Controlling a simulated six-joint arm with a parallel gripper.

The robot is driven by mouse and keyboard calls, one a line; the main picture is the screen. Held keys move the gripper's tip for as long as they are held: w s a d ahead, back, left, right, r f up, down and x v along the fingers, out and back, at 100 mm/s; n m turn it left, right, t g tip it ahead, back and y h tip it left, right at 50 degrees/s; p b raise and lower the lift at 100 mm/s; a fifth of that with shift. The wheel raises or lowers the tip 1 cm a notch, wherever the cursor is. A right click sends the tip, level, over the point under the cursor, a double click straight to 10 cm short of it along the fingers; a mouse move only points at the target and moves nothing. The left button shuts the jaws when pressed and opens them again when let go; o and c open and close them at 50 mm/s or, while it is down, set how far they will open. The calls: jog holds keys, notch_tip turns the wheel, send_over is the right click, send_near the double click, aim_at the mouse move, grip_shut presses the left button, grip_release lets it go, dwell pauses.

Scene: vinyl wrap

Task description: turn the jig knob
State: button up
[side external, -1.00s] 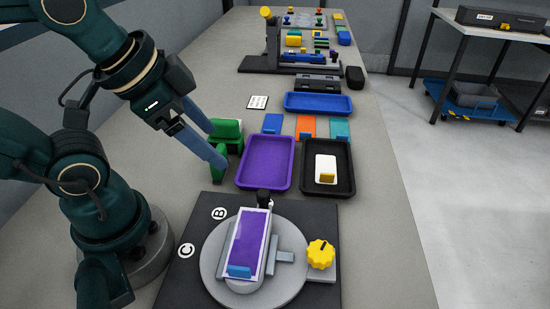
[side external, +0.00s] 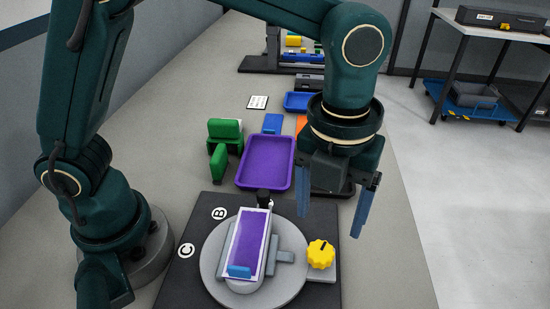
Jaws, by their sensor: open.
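The jig knob (side external: 321,254) is yellow with a scalloped rim and a dark mark on top. It sits on a grey block at the right of the dark jig base (side external: 185,275). A round grey plate (side external: 214,270) on the base carries a white-edged piece with a purple face (side external: 252,240) and a blue block (side external: 239,271) at its near end. My gripper (side external: 329,225) points down with its two blue fingers apart and empty. In the picture it is above and behind the knob, not touching it.
A purple tray (side external: 243,184) lies behind the jig, with green blocks (side external: 222,135) to its left. A black tray (side external: 344,194) is mostly hidden behind my gripper. A blue tray (side external: 297,102) is farther back. The table's right edge runs close to the knob.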

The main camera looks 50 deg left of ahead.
aim_at(321, 251)
jog(key=shift+s+d+f, duration=0.2)
jog(key=shift+s+f, duration=0.1)
jog(key=shift+f, duration=0.2)
jog(key=shift+s+d+f, duration=0.2)
jog(key=shift+s+f, duration=0.05)
jog(key=shift+f, duration=2.5)
grip_shut()
